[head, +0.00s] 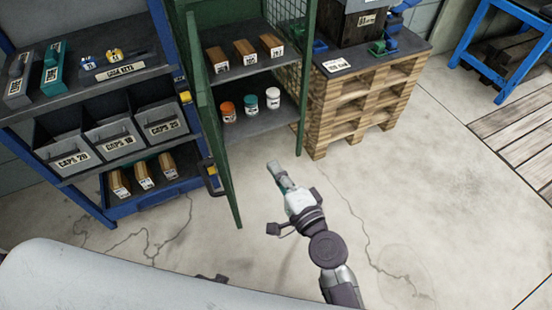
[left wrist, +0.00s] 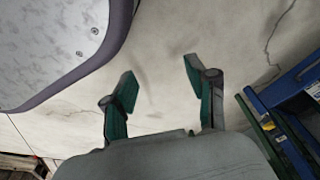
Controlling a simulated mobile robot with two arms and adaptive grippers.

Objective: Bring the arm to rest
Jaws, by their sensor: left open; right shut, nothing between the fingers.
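My right gripper (head: 275,168) shows in the middle of the head view, at the end of my right arm, which comes up from the bottom. Its fingers are shut with nothing between them. It hangs over the bare floor (head: 390,190), in front of the green cabinet (head: 304,80) and to the right of its open door. My left gripper (left wrist: 160,80) shows in the left wrist view. Its two green-padded fingers are wide apart and empty, with floor behind them. In the head view my left gripper cannot be made out clearly.
A blue rack (head: 98,202) with grey bins stands at left. The cabinet's green door (head: 222,165) juts out towards me. Stacked pallets (head: 345,105) stand behind at right, and a blue-framed table (head: 470,40) is farther right.

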